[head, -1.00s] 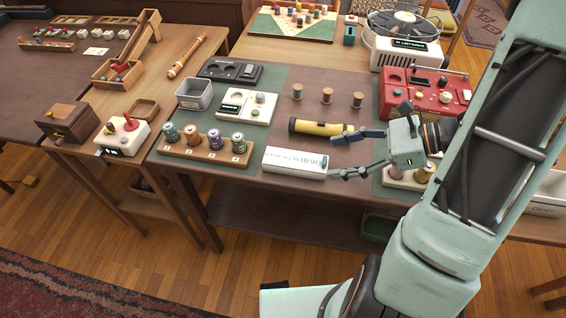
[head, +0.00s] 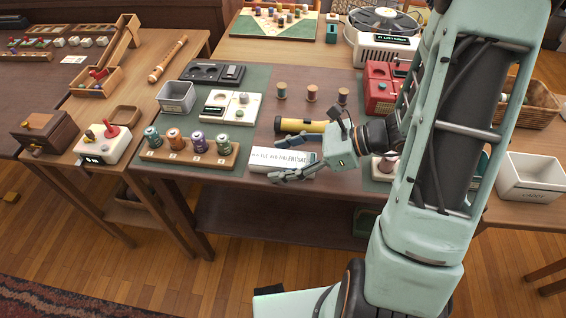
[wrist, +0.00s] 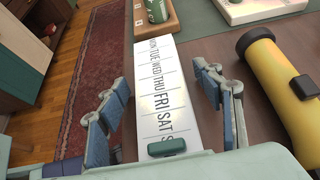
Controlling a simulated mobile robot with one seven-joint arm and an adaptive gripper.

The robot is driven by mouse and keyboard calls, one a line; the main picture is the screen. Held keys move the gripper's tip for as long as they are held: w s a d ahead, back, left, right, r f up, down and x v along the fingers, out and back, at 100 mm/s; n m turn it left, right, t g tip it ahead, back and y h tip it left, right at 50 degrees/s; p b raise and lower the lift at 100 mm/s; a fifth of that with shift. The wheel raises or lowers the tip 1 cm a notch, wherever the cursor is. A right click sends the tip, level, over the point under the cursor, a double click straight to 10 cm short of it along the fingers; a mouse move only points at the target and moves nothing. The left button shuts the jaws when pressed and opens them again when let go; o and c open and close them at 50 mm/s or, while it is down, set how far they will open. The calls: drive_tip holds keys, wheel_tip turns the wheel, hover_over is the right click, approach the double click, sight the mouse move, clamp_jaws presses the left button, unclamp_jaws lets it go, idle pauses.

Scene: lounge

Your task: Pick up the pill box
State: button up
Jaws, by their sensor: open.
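The pill box (head: 268,161) is a long white box with day letters along its top, lying near the front edge of the table. In the wrist view the pill box (wrist: 162,100) runs lengthwise between my fingers, with its green end tab nearest my palm. My gripper (head: 276,157) is open, its two fingers spread and pointing left over the right end of the box. In the wrist view my gripper (wrist: 164,88) has one finger on each side of the box, and neither clearly touches it. The box's far end runs beside the spool rack.
A yellow flashlight (head: 299,126) lies just behind the box. Several thread spools (head: 312,93) stand farther back. A red radio (head: 378,90) sits behind my arm. The table's front edge is close.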

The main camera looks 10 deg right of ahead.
drive_tip(key=c, duration=1.2)
drive_tip(key=shift+c, duration=0.5)
drive_tip(key=shift+r, duration=0.1)
